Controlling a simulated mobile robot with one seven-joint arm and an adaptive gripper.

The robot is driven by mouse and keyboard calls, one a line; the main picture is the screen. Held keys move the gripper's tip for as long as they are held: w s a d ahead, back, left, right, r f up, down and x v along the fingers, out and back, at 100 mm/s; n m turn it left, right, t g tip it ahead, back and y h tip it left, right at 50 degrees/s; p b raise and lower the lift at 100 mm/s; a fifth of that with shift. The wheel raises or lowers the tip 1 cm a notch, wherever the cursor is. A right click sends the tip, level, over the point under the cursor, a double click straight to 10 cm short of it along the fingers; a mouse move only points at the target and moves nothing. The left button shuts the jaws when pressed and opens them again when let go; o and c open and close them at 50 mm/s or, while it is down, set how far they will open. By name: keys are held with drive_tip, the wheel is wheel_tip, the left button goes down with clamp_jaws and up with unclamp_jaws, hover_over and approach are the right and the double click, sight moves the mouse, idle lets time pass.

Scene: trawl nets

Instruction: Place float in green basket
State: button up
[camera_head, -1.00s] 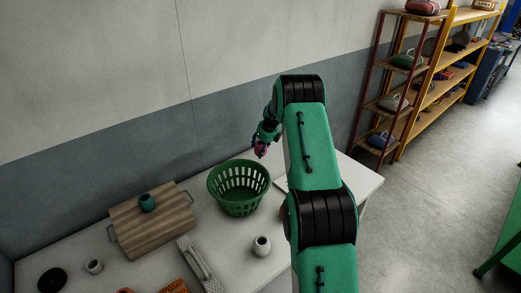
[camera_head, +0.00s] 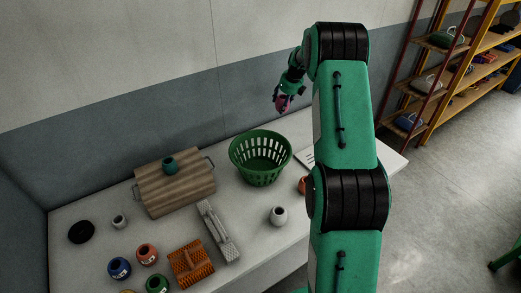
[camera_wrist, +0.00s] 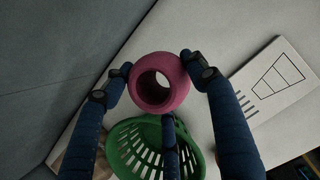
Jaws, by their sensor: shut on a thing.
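A pink-magenta float (camera_wrist: 178,85) with a round hole is held between the dark blue fingers of my gripper (camera_wrist: 155,72) in the wrist view. In the head view the pink float (camera_head: 284,103) shows at the tip of my gripper (camera_head: 282,97), up in the air. The green slatted basket (camera_head: 260,178) stands on the table below and slightly left of the gripper in the head view. It looks empty there. In the wrist view the green basket (camera_wrist: 125,130) lies beyond the float, partly covered by a finger.
The white table (camera_head: 246,255) carries a wooden board (camera_head: 180,193) with a teal float, a grey brush-like tool (camera_head: 217,230), an orange net piece (camera_head: 190,262), and several other floats. A white marked sheet (camera_wrist: 272,82) lies beside the basket. A wall stands behind the table.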

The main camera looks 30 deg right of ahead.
drive_tip(key=s+a, duration=0.4)
drive_tip(key=a, duration=0.8)
drive_tip(key=n+b, duration=0.1)
hover_over(255, 168)
drive_tip(key=s, duration=0.2)
wheel_tip(255, 168, down, 11)
drive_tip(key=shift+w, duration=0.15)
drive_tip(key=shift+d+f, duration=0.1)
drive_tip(key=shift+f+b, duration=1.05)
drive_tip(key=shift+f, duration=2)
drive_tip(key=shift+c, duration=0.2)
drive_tip(key=shift+f+b, duration=0.7)
drive_tip(key=shift+f, duration=1.2)
